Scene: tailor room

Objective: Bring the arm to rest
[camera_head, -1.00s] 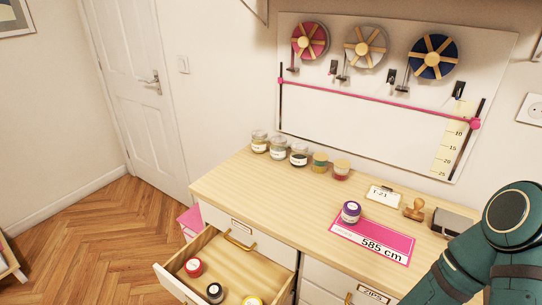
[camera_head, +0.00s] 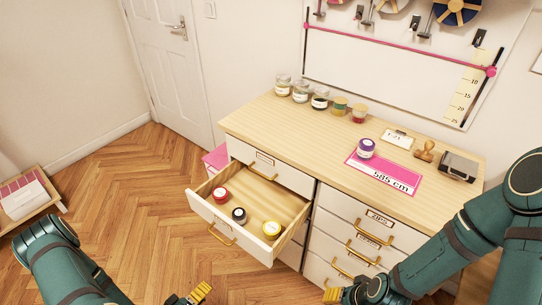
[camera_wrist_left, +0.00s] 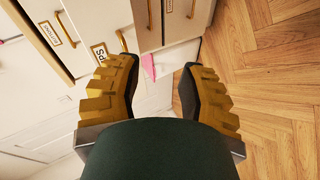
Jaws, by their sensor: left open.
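My left gripper (camera_head: 192,296) shows at the bottom edge of the head view, with its arm coming in from the left. Only its yellow fingertips show there, low in front of the dresser. In the left wrist view the left gripper (camera_wrist_left: 163,85) is open, its two yellow fingers apart with nothing held between them. My right arm comes in from the right, bent in front of the dresser. My right gripper (camera_head: 334,295) is mostly cut off at the bottom edge, so its jaws cannot be judged.
The dresser (camera_head: 280,120) has one open drawer (camera_head: 250,211) jutting out, holding three spools or jars. On top are several jars, a pink card (camera_head: 385,174), a purple-lidded jar (camera_head: 366,148) and a stamp (camera_head: 425,151).

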